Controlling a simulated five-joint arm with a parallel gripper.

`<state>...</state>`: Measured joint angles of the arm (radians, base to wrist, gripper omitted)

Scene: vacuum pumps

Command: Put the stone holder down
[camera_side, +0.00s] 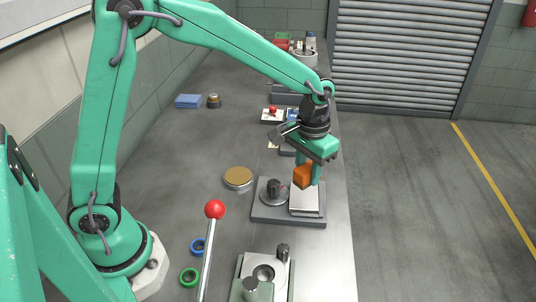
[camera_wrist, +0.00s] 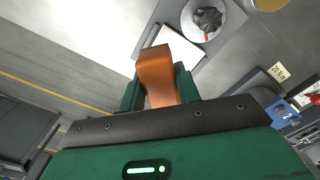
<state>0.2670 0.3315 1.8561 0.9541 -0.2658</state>
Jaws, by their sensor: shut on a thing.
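My gripper (camera_side: 309,180) is shut on an orange block, which I take to be the stone holder (camera_side: 303,176). In the wrist view the orange holder (camera_wrist: 157,76) sits between the two green fingers of my gripper (camera_wrist: 160,88). In the side view it is over the pale plate (camera_side: 306,203) on the right part of a grey base (camera_side: 270,215). A dark knob (camera_side: 273,187) stands on the same base, left of the plate; it also shows in the wrist view (camera_wrist: 208,19). I cannot tell whether the holder touches the plate.
A brass disc (camera_side: 238,177) lies left of the base. A red-ball lever (camera_side: 214,210) and a clamp-like device (camera_side: 264,275) stand nearer the camera. Blue (camera_side: 198,246) and green (camera_side: 189,277) rings lie at the lower left. The bench's right edge is close to the base.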

